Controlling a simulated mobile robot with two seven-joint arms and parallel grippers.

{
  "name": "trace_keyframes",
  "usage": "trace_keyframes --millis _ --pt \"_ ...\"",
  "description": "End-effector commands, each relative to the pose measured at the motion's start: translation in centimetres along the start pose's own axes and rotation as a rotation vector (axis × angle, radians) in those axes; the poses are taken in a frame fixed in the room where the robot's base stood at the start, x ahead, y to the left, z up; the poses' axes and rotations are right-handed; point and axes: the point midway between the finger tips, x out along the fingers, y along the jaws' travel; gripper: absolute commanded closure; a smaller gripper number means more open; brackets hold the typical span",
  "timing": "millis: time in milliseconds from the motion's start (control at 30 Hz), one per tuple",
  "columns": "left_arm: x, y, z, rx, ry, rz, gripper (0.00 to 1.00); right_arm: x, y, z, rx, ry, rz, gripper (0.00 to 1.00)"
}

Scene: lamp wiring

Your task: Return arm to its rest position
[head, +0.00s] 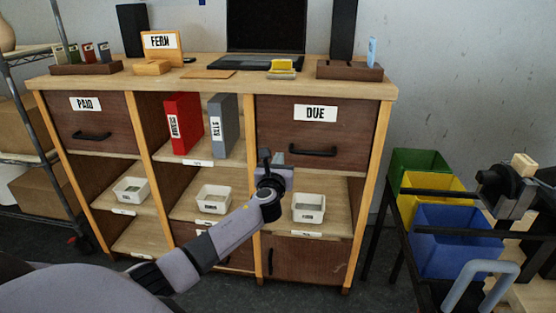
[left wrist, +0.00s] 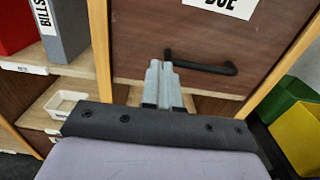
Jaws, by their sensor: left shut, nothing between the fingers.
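My left arm reaches in from the lower left of the head view, and its left gripper (head: 274,160) is in front of the wooden cabinet (head: 248,150), near the right middle opening. In the left wrist view the two pale fingers of the left gripper (left wrist: 162,68) are together with nothing between them. They point at the dark drawer front below the DUE label, near its black handle (left wrist: 200,64); I cannot tell whether they touch it. A dark and grey part at the right of the head view looks like my right gripper (head: 508,200); its fingers are not clear.
White bins (head: 309,208) stand on the cabinet shelves, with a red binder (head: 183,124) and a grey binder (head: 222,126) above. Green, yellow and blue bins (head: 455,240) sit in a black rack at right. A laptop (head: 266,30) stands on the cabinet top.

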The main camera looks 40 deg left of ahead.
Motion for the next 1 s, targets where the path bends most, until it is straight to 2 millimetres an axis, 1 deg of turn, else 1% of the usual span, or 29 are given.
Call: trace_keyframes --millis 33,200,433,500,567,667,700,767,800,867,900,967,1000 --pt "-0.5 0.0 0.0 0.001 0.001 -0.002 1.0 -0.1 0.0 -0.2 0.001 0.001 0.0 0.57" --pt "-1.4 0.0 0.0 0.0 0.001 0.0 1.0 -0.2 -0.1 -0.4 0.003 0.001 0.0 0.57" --pt "-1.5 0.0 0.0 -0.001 0.001 -0.001 1.0 -0.2 -0.1 -0.4 0.004 0.001 -0.001 0.57" --pt "-1.8 -0.2 -0.4 -0.018 0.009 -0.006 1.0 -0.2 -0.1 -0.4 0.004 0.001 -0.001 0.57" --pt "-2.4 -0.5 -1.5 -0.064 0.033 -0.019 1.0 -0.2 -0.1 -0.4 0.004 0.001 -0.001 0.57" --pt "-4.8 -1.7 -4.7 -0.233 0.113 -0.056 1.0 -0.2 -0.1 -0.4 0.004 0.001 -0.001 0.57" --pt "-6.2 -2.3 -6.4 -0.332 0.161 -0.071 1.0 -0.2 -0.1 -0.4 0.004 0.001 -0.001 0.57" --pt "-8.8 -3.2 -9.2 -0.506 0.247 -0.084 1.0 -0.2 -0.1 -0.4 0.004 0.001 -0.001 0.57" --pt "-10.7 -3.9 -10.9 -0.631 0.309 -0.087 1.0 -0.2 -0.1 -0.4 0.004 0.001 -0.001 0.57" --pt "-13.7 -4.7 -13.3 -0.821 0.404 -0.077 1.0 -0.2 -0.1 -0.4 0.004 0.001 -0.001 0.57" --pt "-15.7 -5.2 -14.7 -0.949 0.467 -0.061 1.0 -0.2 -0.1 -0.4 0.004 0.001 -0.001 0.57" --pt "-18.8 -5.8 -16.6 -1.138 0.561 -0.024 1.0 -0.2 -0.1 -0.4 0.004 0.001 -0.001 0.57" --pt "-21.0 -6.1 -17.7 -1.264 0.623 0.011 1.0 -0.2 -0.1 -0.4 0.004 0.001 -0.001 0.57"
